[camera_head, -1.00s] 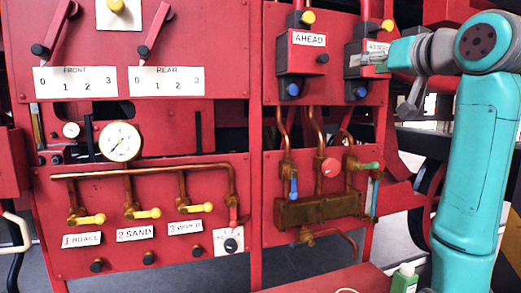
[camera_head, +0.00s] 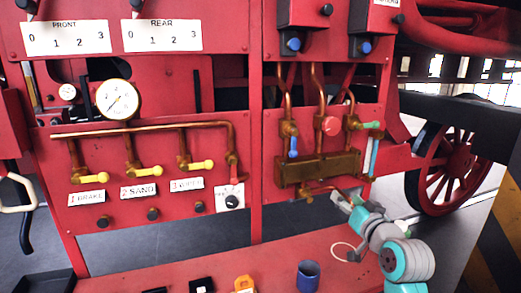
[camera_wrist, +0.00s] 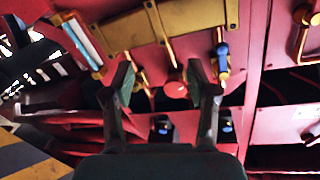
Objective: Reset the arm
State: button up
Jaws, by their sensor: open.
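My gripper (camera_head: 345,203) is low at the right in the head view, just below the brass block (camera_head: 325,166) on the red panel. In the wrist view my gripper (camera_wrist: 161,80) has its two fingers spread apart with nothing between them. Beyond the fingers the wrist view shows the brass block (camera_wrist: 165,28), a red knob (camera_wrist: 177,88) and a blue-handled valve (camera_wrist: 222,58), all appearing upside down. My teal and grey arm is folded low over the red bench.
A red bench (camera_head: 240,262) lies in front, holding a blue cup (camera_head: 308,275) and an orange item (camera_head: 244,283). A red spoked wheel (camera_head: 448,172) stands at the right.

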jog(key=s+a+f+m+h, duration=0.1)
jog(key=s+f, duration=0.4)
jog(key=f, duration=0.4)
jog(key=s+a+f, duration=0.1)
jog(key=s+f, duration=0.5)
jog(key=f, duration=0.3)
jog(key=s+f+g+h, duration=0.1)
jog(key=s+f, duration=1)
jog(key=s, duration=0.4)
jog(key=s+a+n, duration=0.1)
jog(key=s, duration=1.5)
jog(key=s+a+r+n+g, duration=0.1)
jog(key=s, duration=1.5)
jog(key=shift+s+a+r+n, duration=0.25)
jog(key=shift+s+r+n, duration=0.05)
jog(key=shift+s, duration=0.05)
